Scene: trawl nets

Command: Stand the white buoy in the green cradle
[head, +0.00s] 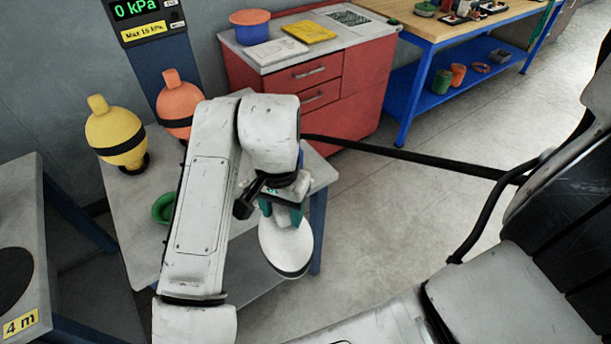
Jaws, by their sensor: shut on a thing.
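The white buoy (287,248) hangs under my gripper (283,212), near the right end of the grey table. My gripper's green-tipped fingers are shut on the buoy's upper part, and its rounded body hangs below them. The buoy looks slightly tilted. It appears to be above the table surface, but its exact height is hard to judge. The green cradle (162,208) is a small ring on the table, to the left of my gripper. My arm hides its right side. The part of it that shows looks empty.
A yellow buoy (115,132) and an orange buoy (178,104) stand at the table's (138,240) back, each with a black band. A gauge post (143,45) rises behind them. A red cabinet (330,85) stands behind right. Another table (22,240) marked "4 m" is at left.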

